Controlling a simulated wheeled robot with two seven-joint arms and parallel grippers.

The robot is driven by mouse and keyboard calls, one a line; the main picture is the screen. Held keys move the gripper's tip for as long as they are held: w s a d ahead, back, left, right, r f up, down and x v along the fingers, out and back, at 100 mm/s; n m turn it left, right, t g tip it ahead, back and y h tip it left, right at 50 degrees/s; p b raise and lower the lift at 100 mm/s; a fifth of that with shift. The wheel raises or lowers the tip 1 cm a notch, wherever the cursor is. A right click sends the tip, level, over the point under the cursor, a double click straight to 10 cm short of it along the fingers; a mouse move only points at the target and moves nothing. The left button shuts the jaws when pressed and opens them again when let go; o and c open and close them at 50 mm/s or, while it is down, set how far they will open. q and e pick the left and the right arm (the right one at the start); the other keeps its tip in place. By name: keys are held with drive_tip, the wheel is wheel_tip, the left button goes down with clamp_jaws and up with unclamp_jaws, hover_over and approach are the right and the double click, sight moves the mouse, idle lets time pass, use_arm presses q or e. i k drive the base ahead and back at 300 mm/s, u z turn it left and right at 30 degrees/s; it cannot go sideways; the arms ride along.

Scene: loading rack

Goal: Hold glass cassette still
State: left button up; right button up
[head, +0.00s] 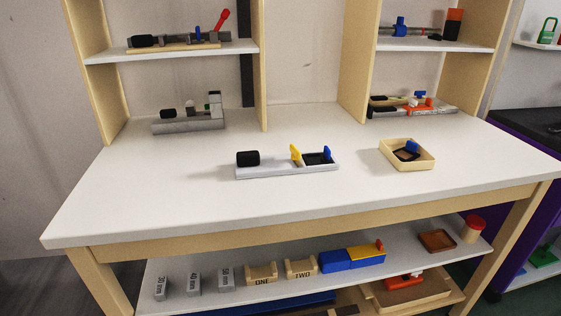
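No part of either gripper shows in the head view. I cannot tell for certain which object is the glass cassette. A small dark square piece with a blue knob (408,150) lies tilted in a cream tray (430,163) on the right half of the table. A long light-grey fixture (275,170) lies at the middle of the table. It bears a black block (248,158) at its left end, an upright yellow tab (295,154), and a dark recess with a blue tab (326,153) at its right end.
The white tabletop (150,190) is clear at the front and left. A grey fixture (188,126) and an orange-and-blue device (415,104) stand at the back under shelves. The lower shelf (300,290) holds grey blocks, wooden blocks and a blue-and-yellow box (352,258).

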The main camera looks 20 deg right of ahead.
sight(296, 153)
drive_tip(key=k, duration=0.65)
drive_tip(key=z, duration=0.65)
drive_tip(key=i, duration=1.25)
drive_tip(key=u, duration=0.45)
